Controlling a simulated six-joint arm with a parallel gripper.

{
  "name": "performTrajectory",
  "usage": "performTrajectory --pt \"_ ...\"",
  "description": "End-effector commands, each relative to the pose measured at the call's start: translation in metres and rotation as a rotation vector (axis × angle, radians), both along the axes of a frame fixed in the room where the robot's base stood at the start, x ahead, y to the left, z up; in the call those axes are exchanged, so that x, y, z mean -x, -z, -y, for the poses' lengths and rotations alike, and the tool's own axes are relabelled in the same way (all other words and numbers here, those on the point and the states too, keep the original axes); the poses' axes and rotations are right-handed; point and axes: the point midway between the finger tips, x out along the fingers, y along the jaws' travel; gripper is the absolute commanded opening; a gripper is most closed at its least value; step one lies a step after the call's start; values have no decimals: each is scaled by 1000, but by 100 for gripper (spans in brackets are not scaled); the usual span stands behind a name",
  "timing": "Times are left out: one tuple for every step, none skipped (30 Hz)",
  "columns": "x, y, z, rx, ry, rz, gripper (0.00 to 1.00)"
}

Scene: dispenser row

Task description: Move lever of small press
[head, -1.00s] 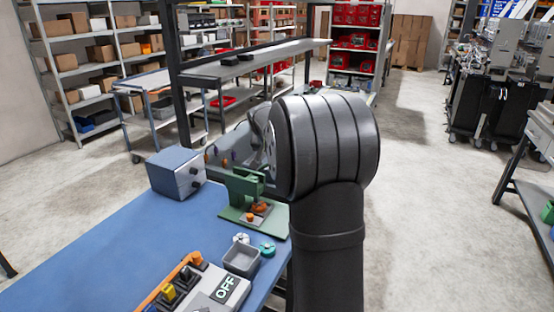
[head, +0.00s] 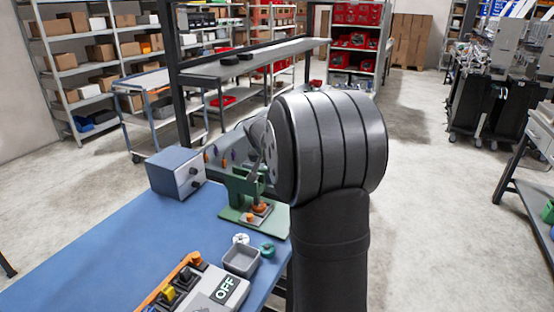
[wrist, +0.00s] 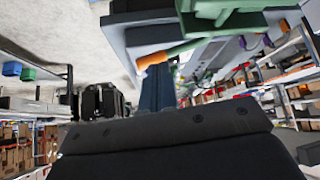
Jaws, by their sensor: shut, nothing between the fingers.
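The small green press (head: 236,184) stands on its green base at the far right edge of the blue bench, with orange parts low on its front. In the wrist view, the press (wrist: 222,8) is at the top, and its green lever (wrist: 185,47) ends in an orange knob (wrist: 151,60). My gripper (wrist: 154,70) is shut and empty, its fingertips right at the knob; I cannot tell whether they touch. In the head view, my gripper (head: 256,174) shows as a thin grey shape beside the press top. My arm hides part of that area.
A blue-grey box (head: 176,173) with knobs stands left of the press. A grey tray (head: 241,261), a white and a teal round piece (head: 267,250), and a switch panel marked OFF (head: 215,290) lie in front. The bench's left part (head: 85,260) is clear.

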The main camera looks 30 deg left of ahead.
Motion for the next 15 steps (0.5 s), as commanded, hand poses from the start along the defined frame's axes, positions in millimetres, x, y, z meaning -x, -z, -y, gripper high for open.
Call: performTrajectory --pt "0 0 0 1 1 -1 0" --pt "0 0 0 1 1 -1 0" --pt "0 0 0 1 1 -1 0" --pt "0 0 0 1 1 -1 0" --pt "0 0 0 1 1 -1 0" --pt "0 -1 0 0 0 0 0" --pt "1 -1 0 0 0 0 0" --pt "2 -3 1 0 0 0 0" --pt "3 -6 1 0 0 1 0" --pt "5 -9 1 -1 -1 2 0" --pt "8 -12 2 -1 -1 2 0" --pt "11 -17 3 -1 -1 1 0" --pt "15 -21 4 -1 -1 2 0" --pt "18 -26 4 -3 0 2 0" --pt "23 -33 6 -3 0 2 0"
